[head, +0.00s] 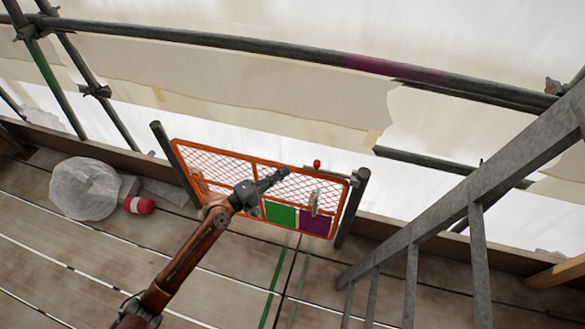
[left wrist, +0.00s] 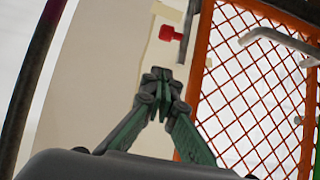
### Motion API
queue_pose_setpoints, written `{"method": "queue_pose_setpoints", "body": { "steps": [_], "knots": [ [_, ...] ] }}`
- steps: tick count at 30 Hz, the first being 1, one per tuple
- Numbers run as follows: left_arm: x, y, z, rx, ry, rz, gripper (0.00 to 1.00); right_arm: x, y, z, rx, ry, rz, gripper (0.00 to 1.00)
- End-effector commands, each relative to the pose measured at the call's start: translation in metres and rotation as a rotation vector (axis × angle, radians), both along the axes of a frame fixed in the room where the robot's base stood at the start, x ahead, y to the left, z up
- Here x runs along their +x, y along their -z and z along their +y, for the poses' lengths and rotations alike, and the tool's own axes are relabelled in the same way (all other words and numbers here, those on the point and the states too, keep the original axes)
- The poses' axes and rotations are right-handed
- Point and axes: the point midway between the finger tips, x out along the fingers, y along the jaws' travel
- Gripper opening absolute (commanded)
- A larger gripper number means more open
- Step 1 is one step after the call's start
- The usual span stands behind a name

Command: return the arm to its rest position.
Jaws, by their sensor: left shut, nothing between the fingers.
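My left arm reaches up from the bottom of the head view. My left gripper (head: 274,180) is shut and empty, in front of the upper part of an orange mesh gate (head: 213,152). In the left wrist view its fingertips (left wrist: 160,82) are together, with the gate's orange frame (left wrist: 196,75) just to the right. I cannot tell whether the gripper touches the gate. My right gripper is not in view.
The gate stands between two grey posts, with green (head: 280,214) and purple (head: 316,223) panels. A red knob (head: 317,163) shows near its top right. A grey ladder-like rail (head: 460,190) rises at right. A plastic-wrapped bundle (head: 85,188) and red-ended cylinder (head: 139,205) lie on planks at left.

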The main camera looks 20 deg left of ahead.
Motion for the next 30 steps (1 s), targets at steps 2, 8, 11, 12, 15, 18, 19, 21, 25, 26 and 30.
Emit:
{"method": "queue_pose_setpoints", "body": {
  "steps": [2, 8, 11, 12, 15, 18, 19, 21, 25, 26, 30],
  "knots": [
    [-0.013, 0.001, 0.009, 0.001, -0.002, 0.002, 0.00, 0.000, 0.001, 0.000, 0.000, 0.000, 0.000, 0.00],
    [-0.034, 0.000, 0.022, 0.000, -0.002, 0.000, 0.00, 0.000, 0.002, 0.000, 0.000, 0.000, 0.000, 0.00],
    [-0.038, 0.001, 0.025, -0.001, -0.002, 0.001, 0.00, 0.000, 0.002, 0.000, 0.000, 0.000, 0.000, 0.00],
    [-0.039, 0.001, 0.025, -0.001, -0.001, 0.001, 0.00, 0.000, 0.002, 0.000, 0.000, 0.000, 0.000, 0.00],
    [-0.040, 0.000, 0.025, -0.001, -0.001, 0.001, 0.00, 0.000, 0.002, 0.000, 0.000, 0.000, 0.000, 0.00],
    [-0.040, 0.001, 0.025, 0.000, -0.001, 0.000, 0.00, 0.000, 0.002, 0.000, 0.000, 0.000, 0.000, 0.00],
    [-0.040, 0.002, 0.025, 0.003, -0.001, 0.001, 0.00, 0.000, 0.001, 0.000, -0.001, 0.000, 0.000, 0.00],
    [-0.045, 0.011, 0.023, 0.024, 0.005, 0.008, 0.00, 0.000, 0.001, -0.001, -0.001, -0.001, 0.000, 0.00],
    [-0.074, 0.055, 0.012, 0.143, 0.039, 0.046, 0.00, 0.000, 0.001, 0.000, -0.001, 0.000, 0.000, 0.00],
    [-0.085, 0.070, 0.009, 0.185, 0.052, 0.060, 0.00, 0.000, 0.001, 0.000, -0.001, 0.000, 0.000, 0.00],
    [-0.148, 0.148, -0.005, 0.417, 0.134, 0.136, 0.00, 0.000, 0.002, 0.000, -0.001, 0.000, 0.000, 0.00]
  ]
}}
